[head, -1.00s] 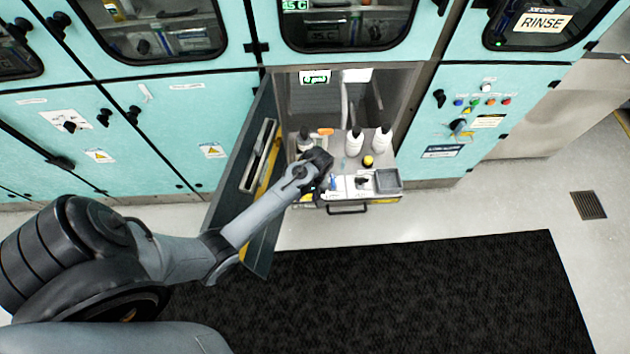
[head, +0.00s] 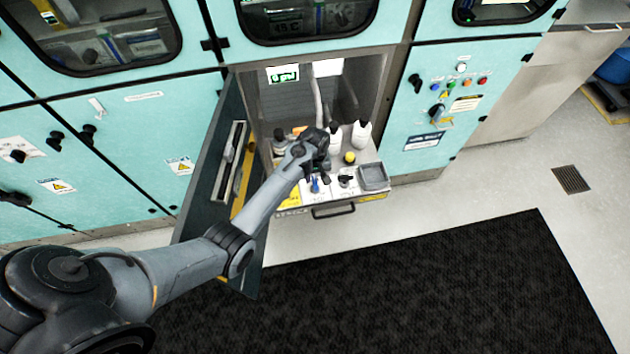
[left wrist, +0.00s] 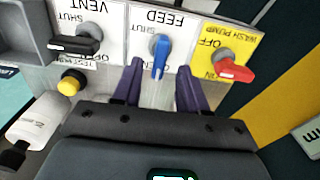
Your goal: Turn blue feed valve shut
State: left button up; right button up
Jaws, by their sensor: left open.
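The blue feed valve (head: 315,186) is on the white panel of the pulled-out drawer. In the left wrist view its blue handle (left wrist: 160,57) points down the picture, toward my gripper, below the word FEED. A SHUT label is up and left of it; another label is partly hidden by a finger. My left gripper (left wrist: 161,82) is open, its two dark purple fingers on either side of the handle's line. Whether they touch it cannot be told. In the head view the left gripper (head: 322,158) hangs just behind the valve. My right gripper is not in view.
Beside the feed valve are a red wash pump handle (left wrist: 233,67), a black vent handle (left wrist: 75,45) and a yellow button (left wrist: 70,82). White bottles (head: 361,135) stand behind on the drawer. An open cabinet door (head: 212,185) is close left of my arm.

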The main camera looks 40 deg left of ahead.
aim_at(315, 182)
pick_arm(q)
jog(key=shift+f+b, duration=0.3)
jog(key=shift+f, duration=1.35)
grip_shut()
